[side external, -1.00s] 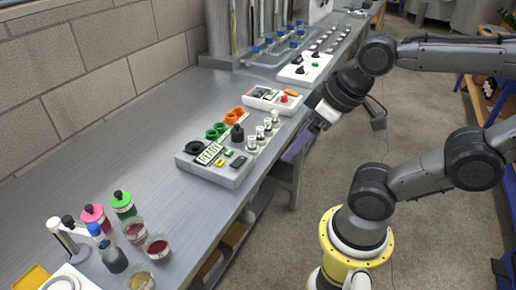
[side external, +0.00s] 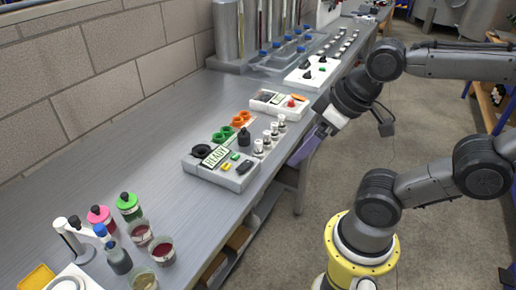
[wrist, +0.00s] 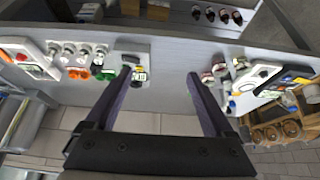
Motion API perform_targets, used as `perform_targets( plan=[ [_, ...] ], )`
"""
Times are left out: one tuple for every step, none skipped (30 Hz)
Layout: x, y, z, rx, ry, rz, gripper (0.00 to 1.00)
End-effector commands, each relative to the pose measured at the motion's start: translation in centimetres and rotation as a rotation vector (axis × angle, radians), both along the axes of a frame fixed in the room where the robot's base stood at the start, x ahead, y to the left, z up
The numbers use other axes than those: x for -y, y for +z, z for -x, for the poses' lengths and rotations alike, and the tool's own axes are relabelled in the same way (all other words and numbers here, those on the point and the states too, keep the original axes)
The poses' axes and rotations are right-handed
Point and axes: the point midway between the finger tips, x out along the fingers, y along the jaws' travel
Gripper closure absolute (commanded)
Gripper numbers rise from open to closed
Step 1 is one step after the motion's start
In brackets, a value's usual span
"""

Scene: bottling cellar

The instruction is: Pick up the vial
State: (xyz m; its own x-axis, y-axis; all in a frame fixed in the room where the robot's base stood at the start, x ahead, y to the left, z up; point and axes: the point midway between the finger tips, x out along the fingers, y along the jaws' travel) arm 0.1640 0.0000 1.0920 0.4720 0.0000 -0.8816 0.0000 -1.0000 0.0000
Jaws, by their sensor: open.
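Several small clear vials with pale tops (side external: 267,137) stand in a row along the right edge of a grey instrument tray; I cannot tell which one is the vial meant. They also show in the wrist view (wrist: 76,50), left of my fingers. A dark bottle (side external: 244,137) stands beside the row. My gripper (side external: 305,150) hangs off the bench's front edge, to the right of the vials and apart from them.
Cups of red liquid (side external: 161,250) and capped bottles (side external: 128,206) are at front left. The bench (side external: 130,150) is clear between.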

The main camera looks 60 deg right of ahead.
Motion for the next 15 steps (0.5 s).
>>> perform_targets(
  plan=[
    [0.0, 0.0, 0.0, 0.0, 0.0, 0.0, 0.14],
    [0.0, 0.0, 0.0, 0.0, 0.0, 0.0, 0.2],
    [0.0, 0.0, 0.0, 0.0, 0.0, 0.0, 0.27],
    [0.0, 0.0, 0.0, 0.0, 0.0, 0.0, 0.32],
    [0.0, 0.0, 0.0, 0.0, 0.0, 0.0, 0.32],
    [0.0, 0.0, 0.0, 0.0, 0.0, 0.0, 0.32],
    [0.0, 0.0, 0.0, 0.0, 0.0, 0.0, 0.32],
    [0.0, 0.0, 0.0, 0.0, 0.0, 0.0, 0.32],
    [0.0, 0.0, 0.0, 0.0, 0.0, 0.0, 0.32],
    [0.0, 0.0, 0.0, 0.0, 0.0, 0.0, 0.32],
    [0.0, 0.0, 0.0, 0.0, 0.0, 0.0, 0.32],
    [0.0, 0.0, 0.0, 0.0, -0.002, -0.001, 0.32],
    [0.0, 0.0, 0.0, 0.0, -0.006, -0.003, 0.32],
    [0.0, 0.01, 0.0, 0.0, -0.014, -0.008, 0.32],
    [0.0, 0.0, 0.02, -0.001, -0.032, -0.017, 0.32]
  ],
)
